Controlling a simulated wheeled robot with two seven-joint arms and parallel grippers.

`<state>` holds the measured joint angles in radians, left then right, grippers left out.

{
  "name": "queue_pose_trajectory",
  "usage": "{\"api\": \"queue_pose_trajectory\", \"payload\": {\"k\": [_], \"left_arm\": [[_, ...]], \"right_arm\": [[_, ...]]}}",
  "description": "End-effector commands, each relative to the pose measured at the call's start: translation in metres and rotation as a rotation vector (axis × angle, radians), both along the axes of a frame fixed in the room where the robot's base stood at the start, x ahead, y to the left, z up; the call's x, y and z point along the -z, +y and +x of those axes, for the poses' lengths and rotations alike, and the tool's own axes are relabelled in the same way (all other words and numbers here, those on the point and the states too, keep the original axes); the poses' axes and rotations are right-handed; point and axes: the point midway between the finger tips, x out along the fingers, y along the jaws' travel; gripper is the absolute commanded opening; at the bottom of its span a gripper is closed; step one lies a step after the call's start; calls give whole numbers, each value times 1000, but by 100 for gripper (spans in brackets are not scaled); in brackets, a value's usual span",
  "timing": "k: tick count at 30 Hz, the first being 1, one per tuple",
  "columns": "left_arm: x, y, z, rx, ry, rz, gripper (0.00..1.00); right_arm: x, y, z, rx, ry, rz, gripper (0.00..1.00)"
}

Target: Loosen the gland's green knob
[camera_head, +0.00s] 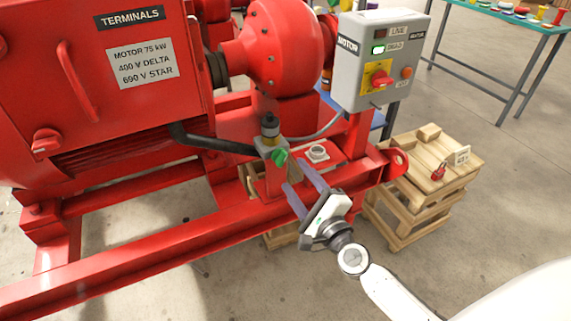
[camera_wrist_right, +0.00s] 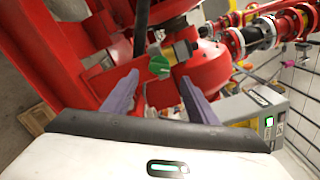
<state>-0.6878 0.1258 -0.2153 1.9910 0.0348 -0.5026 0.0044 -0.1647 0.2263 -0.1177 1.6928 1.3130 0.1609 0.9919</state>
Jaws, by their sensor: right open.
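The green knob (camera_head: 281,157) sits on the front of a small grey gland box (camera_head: 268,147) on the red skid. In the right wrist view the green knob (camera_wrist_right: 159,67) shows beyond and between my fingers. My right gripper (camera_head: 302,187) is open and empty, its two purple fingers pointing up towards the knob from below right, apart from it. The right gripper (camera_wrist_right: 150,88) also shows in the wrist view with fingers spread wide. My left gripper is not in view.
A grey motor control box (camera_head: 381,60) with a red switch stands right of the gland. The red skid rail (camera_head: 170,243) runs below it. A wooden crate (camera_head: 425,180) with a red padlock and tag is at right. A green-topped table (camera_head: 540,22) stands behind.

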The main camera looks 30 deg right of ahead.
Motion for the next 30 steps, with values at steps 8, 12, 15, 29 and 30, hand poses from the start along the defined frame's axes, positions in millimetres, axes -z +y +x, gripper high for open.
{"api": "queue_pose_trajectory", "payload": {"k": [8,12,15,29,30], "left_arm": [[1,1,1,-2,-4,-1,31],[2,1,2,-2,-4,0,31],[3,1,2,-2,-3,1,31],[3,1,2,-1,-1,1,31],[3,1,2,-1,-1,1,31]], "right_arm": [[0,0,50,-1,-1,-1,53],[1,1,63,-3,1,-2,53],[1,1,66,-2,1,-2,53],[1,1,67,-2,2,-3,18],[1,1,66,-2,2,-3,12]]}}
